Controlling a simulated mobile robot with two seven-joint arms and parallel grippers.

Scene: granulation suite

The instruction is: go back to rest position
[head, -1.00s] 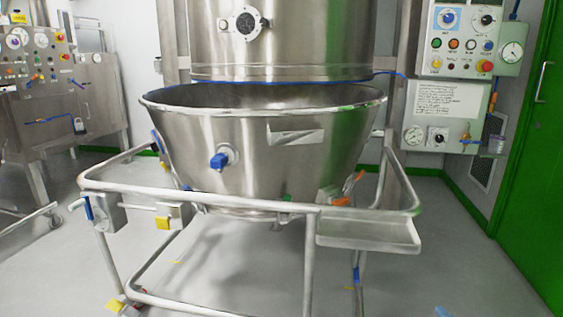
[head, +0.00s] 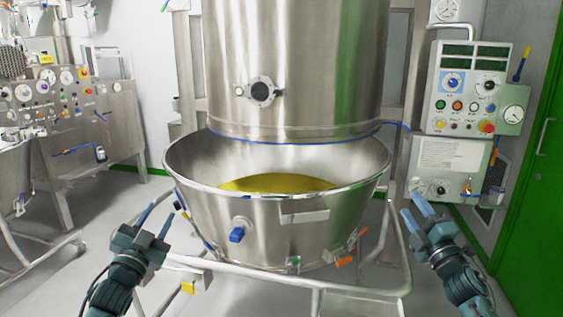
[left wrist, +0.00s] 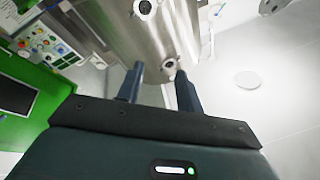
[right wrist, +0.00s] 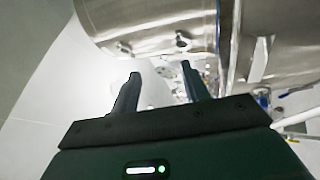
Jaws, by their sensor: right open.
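My left gripper (head: 156,222) is raised at the left of the head view, in front of the steel bowl's left side. Its two fingers are apart with nothing between them, as the left wrist view (left wrist: 157,82) also shows. My right gripper (head: 416,203) is raised at the right, in front of the bowl's right side. Its fingers are apart and empty in the right wrist view (right wrist: 162,85). Neither gripper touches anything that I can see.
A steel bowl (head: 215,215) with yellow material (head: 275,183) stands on a tubular trolley frame (head: 385,293) ahead, below a large steel cylinder (head: 300,60). A control panel (head: 467,90) and a green door (head: 540,190) are at right. A steel cabinet (head: 100,140) is at left.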

